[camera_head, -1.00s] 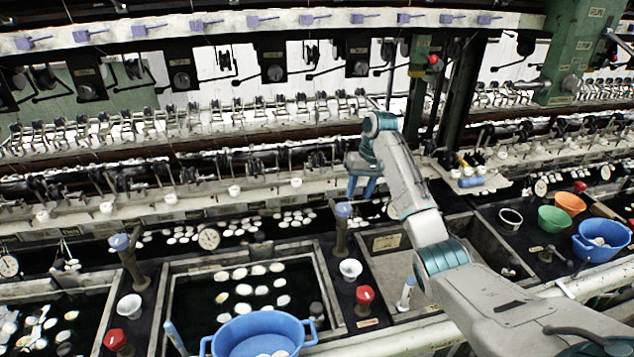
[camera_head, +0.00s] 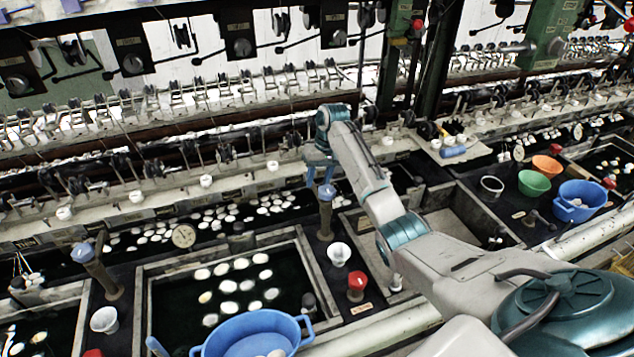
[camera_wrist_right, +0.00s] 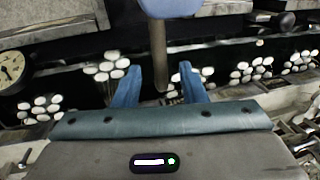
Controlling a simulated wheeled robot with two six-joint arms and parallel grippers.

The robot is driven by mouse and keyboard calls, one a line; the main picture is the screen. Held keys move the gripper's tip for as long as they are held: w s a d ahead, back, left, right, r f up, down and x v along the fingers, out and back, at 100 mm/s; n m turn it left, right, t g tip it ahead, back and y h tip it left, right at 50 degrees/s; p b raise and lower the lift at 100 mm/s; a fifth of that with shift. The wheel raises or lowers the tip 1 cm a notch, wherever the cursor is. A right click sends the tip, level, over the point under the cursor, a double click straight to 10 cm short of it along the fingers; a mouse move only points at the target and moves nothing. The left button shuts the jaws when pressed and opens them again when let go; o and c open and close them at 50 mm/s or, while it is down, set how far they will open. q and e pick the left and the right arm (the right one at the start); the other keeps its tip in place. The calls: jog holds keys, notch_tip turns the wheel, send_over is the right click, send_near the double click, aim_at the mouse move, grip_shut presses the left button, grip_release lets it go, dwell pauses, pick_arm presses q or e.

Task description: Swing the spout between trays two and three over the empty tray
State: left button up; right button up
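The spout between the cocoon tray and the empty tray is a dark post (camera_head: 325,222) with a blue cap. Its cap fills the top of the right wrist view (camera_wrist_right: 170,8), with the post below. My right gripper (camera_head: 320,178) is open, just behind the cap in the head view. In the wrist view its two blue fingers (camera_wrist_right: 160,88) appear on either side of the post; contact cannot be told. The empty tray (camera_head: 462,232) is a bare grey basin, partly hidden by my right arm. The cocoon tray (camera_head: 290,236) holds dark water and white cocoons.
A white cup (camera_head: 339,253) and a red knob (camera_head: 356,286) stand near the spout. A blue basin (camera_head: 250,333) sits at the cocoon tray's front. Another blue-capped spout (camera_head: 97,268) stands left. Reeling machinery runs behind; bowls (camera_head: 545,166) lie right.

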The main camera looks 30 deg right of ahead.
jog(key=shift+a+f, duration=0.15)
jog(key=shift+f, duration=0.7)
jog(key=shift+a+f, duration=0.1)
jog(key=shift+f, duration=0.2)
grip_shut()
pick_arm(q)
jog(key=shift+s+r, duration=0.3)
jog(key=shift+s, duration=0.15)
